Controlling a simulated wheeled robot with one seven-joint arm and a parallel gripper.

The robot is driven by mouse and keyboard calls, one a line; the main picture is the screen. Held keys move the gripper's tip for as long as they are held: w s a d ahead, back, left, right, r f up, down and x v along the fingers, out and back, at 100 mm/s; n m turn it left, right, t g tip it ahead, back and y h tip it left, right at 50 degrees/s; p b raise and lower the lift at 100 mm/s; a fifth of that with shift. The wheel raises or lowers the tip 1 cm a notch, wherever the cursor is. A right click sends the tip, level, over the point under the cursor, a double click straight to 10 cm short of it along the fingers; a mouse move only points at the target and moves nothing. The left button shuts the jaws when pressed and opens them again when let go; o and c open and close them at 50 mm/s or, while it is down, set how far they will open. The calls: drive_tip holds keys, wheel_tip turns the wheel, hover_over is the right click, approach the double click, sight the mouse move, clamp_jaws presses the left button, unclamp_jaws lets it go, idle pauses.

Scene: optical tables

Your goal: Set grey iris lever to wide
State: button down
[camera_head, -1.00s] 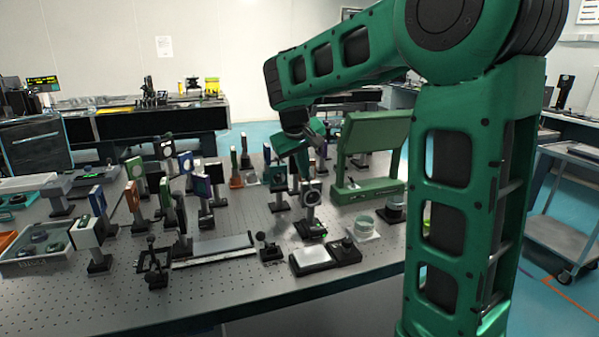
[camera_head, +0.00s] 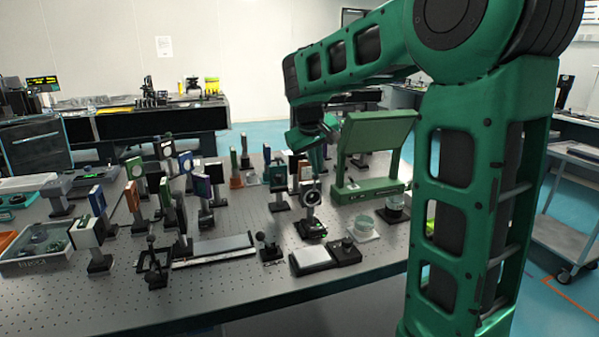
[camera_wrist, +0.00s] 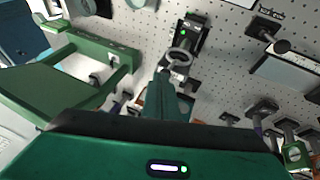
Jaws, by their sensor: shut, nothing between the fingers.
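A round dark-rimmed iris (camera_head: 311,196) stands upright on a post over a black base (camera_head: 311,229) near the middle of the optical table. In the wrist view the iris shows as a grey ring (camera_wrist: 181,57) beside its black base with a green light (camera_wrist: 190,33). Its lever is too small to tell, so I cannot read its setting. My gripper (camera_head: 317,168) is shut and empty, pointing down just above and behind the iris. In the wrist view my shut fingers (camera_wrist: 166,90) lie close to the ring; whether they touch it is unclear.
A green framed stand (camera_head: 372,150) is close on the right. Clear round dishes (camera_head: 363,227) and a black box with a knob (camera_head: 345,251) stand nearby. Several post-mounted optics crowd the left. The table's front edge (camera_head: 240,304) is bare.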

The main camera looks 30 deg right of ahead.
drive_tip(key=shift+s+d+f, duration=0.2)
drive_tip(key=shift+d+f, duration=0.05)
drive_tip(key=shift+d, duration=0.65)
drive_tip(key=shift+s+d+f, duration=0.2)
drive_tip(key=shift+d+f, duration=0.05)
drive_tip(key=shift+d, duration=0.6)
drive_tip(key=shift+s+d+f, duration=0.2)
drive_tip(key=shift+d+f, duration=0.05)
drive_tip(key=shift+d, duration=0.65)
drive_tip(key=shift+a, duration=0.1)
drive_tip(key=shift+w+a+f, duration=0.15)
drive_tip(key=shift+a+f, duration=0.15)
drive_tip(key=shift+a, duration=0.35)
